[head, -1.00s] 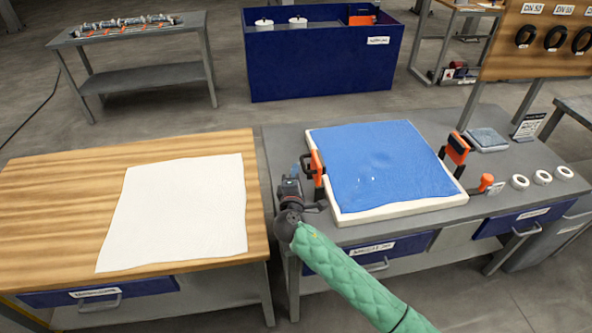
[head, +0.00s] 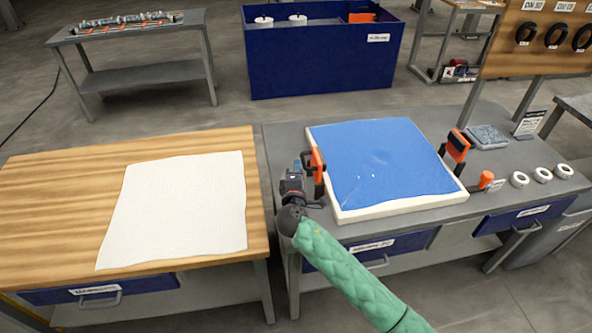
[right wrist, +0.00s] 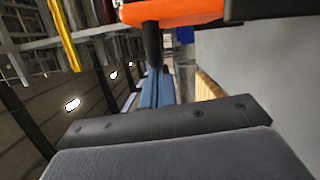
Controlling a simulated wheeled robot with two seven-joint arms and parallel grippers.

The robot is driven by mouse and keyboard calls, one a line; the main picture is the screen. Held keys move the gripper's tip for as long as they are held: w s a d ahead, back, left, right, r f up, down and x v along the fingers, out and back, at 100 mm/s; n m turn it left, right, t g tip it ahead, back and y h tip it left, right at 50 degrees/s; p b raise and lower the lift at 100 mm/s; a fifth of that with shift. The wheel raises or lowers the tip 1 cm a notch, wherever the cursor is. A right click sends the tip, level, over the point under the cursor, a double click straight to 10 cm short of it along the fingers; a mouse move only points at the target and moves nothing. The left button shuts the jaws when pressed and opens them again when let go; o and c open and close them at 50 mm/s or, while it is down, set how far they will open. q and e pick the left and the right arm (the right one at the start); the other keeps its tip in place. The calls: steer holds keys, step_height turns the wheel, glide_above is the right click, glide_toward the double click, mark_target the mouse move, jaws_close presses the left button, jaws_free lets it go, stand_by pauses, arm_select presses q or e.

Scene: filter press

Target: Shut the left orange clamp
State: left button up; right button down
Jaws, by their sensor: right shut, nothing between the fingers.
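The left orange clamp (head: 317,160) stands at the left edge of a white-framed plate with a blue cloth (head: 380,165) on the grey bench. Its orange part is up, with a black part below it. My right gripper (head: 303,166) is shut and empty, just left of this clamp. Whether they touch I cannot tell. In the right wrist view an orange part (right wrist: 175,11) with a black rod crosses the top, close to the camera. The right clamp (head: 457,146) stands upright at the plate's right edge. My left gripper is not in view.
A wooden table (head: 60,210) with a white sheet (head: 180,210) is at the left. An orange knob (head: 486,180), white rings (head: 519,180) and a folded grey cloth (head: 488,137) lie on the bench's right side. A blue bin (head: 320,65) stands behind.

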steer(key=shift+w+d+r+m, duration=0.1)
steer(key=shift+d+r+m, duration=0.25)
steer(key=shift+m, duration=0.25)
steer(key=shift+w+d+r+m+g, duration=0.2)
steer(key=shift+d+r+m+g, duration=0.25)
steer(key=shift+d+m, duration=0.5)
steer(key=d+m+y+p, duration=0.1)
steer(key=d+m, duration=0.2)
steer(key=w+d+m+g+y+p, duration=0.1)
steer(key=d+m, duration=0.2)
steer(key=m, duration=0.1)
steer(key=w+d+m+g+p, duration=0.1)
steer(key=d+m, duration=0.2)
steer(key=shift+w+f+m+g+y+p, duration=0.25)
steer(key=shift+f+m+y+p, duration=0.05)
steer(key=shift+m+y+p, duration=0.1)
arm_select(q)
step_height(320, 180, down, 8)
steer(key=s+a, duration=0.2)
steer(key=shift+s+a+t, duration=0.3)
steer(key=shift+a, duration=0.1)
arm_select(e)
steer(key=shift+w+d+f, duration=0.1)
steer(key=shift+d+f, duration=0.2)
steer(key=shift+f, duration=0.05)
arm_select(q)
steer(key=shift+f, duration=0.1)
